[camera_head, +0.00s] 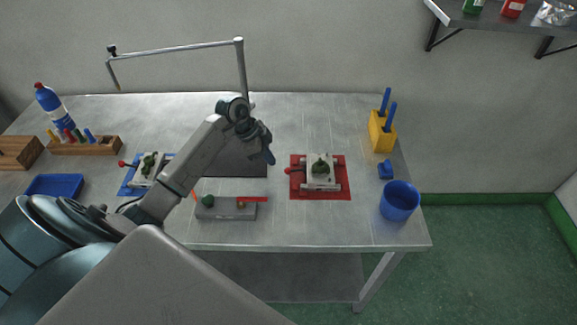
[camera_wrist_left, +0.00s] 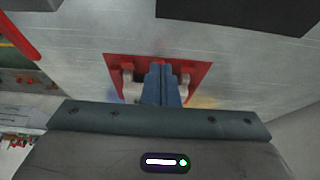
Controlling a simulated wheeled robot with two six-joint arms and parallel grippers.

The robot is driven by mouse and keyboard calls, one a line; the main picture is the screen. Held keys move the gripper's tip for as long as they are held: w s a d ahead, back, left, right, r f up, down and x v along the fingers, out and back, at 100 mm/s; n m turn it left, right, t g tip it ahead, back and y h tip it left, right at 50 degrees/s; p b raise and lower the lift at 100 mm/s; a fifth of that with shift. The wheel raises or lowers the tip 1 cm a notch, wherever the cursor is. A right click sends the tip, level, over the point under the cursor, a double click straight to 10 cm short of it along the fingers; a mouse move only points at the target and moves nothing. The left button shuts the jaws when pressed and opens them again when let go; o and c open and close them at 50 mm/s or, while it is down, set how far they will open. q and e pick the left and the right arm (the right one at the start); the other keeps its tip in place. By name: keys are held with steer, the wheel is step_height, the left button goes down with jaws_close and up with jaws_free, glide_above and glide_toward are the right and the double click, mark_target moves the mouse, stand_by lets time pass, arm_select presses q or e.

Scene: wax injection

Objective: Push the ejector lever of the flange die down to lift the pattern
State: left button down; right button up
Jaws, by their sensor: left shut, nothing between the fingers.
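A pale die (camera_head: 322,182) with a dark green pattern (camera_head: 320,166) on top sits on a red mat (camera_head: 343,190). A lever with a red knob (camera_head: 288,170) sticks out to its left. A second die (camera_head: 145,180) lies on a blue mat at the left, with its own red-knobbed lever (camera_head: 122,163). I cannot tell by look which one is the flange die. My left gripper (camera_head: 270,158) is shut and empty, above the table to the left of the red-mat die. In the left wrist view its fingers (camera_wrist_left: 162,72) cover most of that die on the red mat (camera_wrist_left: 118,65).
A grey block (camera_head: 226,213) with a green piece and a red-handled tool lies in front. A blue cup (camera_head: 399,201) and a yellow holder (camera_head: 381,131) stand at the right. A metal arm on a post (camera_head: 242,70) rises at the back. A bottle (camera_head: 52,103) stands back left.

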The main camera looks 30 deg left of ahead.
arm_select(q)
steer(key=b+v, duration=0.2)
steer(key=v, duration=0.7)
steer(key=shift+s, duration=0.1)
steer(key=shift+f, duration=0.1)
